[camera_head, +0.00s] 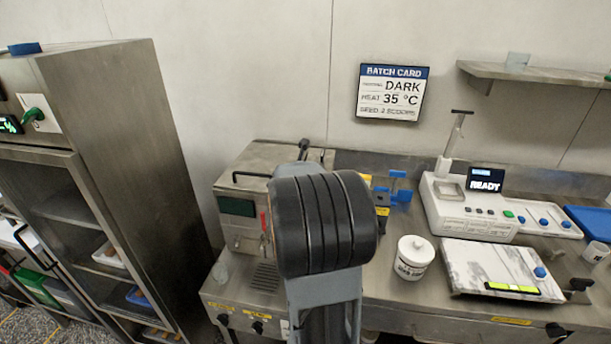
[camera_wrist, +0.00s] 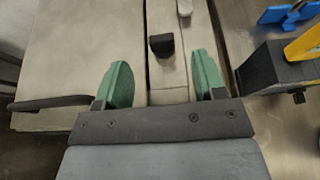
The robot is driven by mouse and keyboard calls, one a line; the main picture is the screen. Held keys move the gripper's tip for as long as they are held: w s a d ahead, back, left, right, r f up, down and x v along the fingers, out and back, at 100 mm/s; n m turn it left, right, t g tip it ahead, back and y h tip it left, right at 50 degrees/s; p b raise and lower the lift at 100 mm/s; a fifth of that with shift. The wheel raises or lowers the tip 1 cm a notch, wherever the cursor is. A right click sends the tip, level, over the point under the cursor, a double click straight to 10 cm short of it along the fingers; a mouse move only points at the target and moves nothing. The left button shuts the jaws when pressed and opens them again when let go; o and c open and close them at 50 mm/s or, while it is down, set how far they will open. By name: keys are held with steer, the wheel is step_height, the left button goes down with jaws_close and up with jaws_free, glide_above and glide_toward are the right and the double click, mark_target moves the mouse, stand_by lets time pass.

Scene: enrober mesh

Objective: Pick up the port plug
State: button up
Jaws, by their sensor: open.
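In the wrist view, my gripper (camera_wrist: 163,78) is open, with its two green fingertips apart and nothing between them. A small black knob-like piece (camera_wrist: 162,45) stands on a pale strip of the machine top, just beyond and between the fingertips. It looks like the port plug, but I cannot be sure. The fingers do not appear to touch it. In the head view, my arm stands in front of the steel machine (camera_head: 258,160) and hides my gripper. A black upright piece (camera_head: 303,148) shows on that machine's top; I cannot tell if it is the same piece.
A dark bar handle (camera_wrist: 50,103) lies left of my gripper. A black and yellow fixture (camera_wrist: 275,70) and a blue part (camera_wrist: 283,12) are at the right. On the bench are a white tub (camera_head: 412,258), a white console (camera_head: 470,215) and a marble slab (camera_head: 480,268).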

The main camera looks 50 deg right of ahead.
steer(key=x, duration=0.5)
steer(key=shift+s+f, duration=0.1)
steer(key=c, duration=1)
